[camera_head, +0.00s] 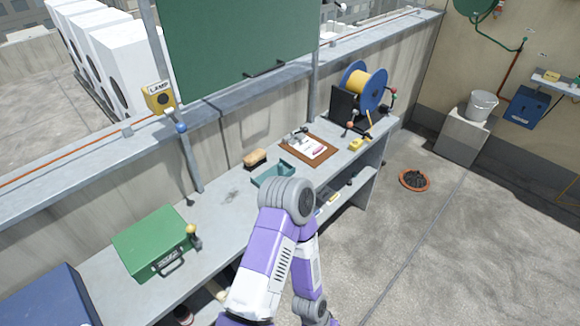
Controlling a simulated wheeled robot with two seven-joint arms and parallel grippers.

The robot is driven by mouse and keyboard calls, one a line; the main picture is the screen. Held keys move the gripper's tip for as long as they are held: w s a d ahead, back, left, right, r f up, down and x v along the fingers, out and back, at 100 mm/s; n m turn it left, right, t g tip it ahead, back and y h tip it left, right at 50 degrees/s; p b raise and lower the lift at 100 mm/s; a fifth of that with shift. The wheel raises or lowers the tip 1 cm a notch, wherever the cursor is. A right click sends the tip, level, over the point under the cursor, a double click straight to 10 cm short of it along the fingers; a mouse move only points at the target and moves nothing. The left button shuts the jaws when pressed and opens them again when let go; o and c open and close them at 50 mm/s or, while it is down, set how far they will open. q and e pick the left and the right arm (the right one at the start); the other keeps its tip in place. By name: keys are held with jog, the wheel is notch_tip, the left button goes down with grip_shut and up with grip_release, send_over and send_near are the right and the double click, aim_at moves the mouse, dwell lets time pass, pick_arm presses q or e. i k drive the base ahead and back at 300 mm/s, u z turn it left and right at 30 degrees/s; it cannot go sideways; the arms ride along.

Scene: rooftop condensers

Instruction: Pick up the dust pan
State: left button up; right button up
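A teal, shallow tray-like thing, which looks like the dust pan (268,176), lies on the grey workbench (222,203). Its lower right part is hidden behind the grey joint of my purple and white arm. A tan brush (254,158) lies just behind it, close to the wall. My arm bends up in front of the bench, and I cannot tell which of my arms it is. Neither gripper shows in this view, and nothing is seen holding the dust pan.
A green case (155,242) and a dark blue box (45,297) stand on the left of the bench. A clipboard (308,150) and a yellow cable reel (363,88) are on the right. A green board (240,45) hangs above. Floor at right is mostly open.

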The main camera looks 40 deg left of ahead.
aim_at(273, 168)
jog(key=i, duration=0.7)
jog(key=u, duration=2.5)
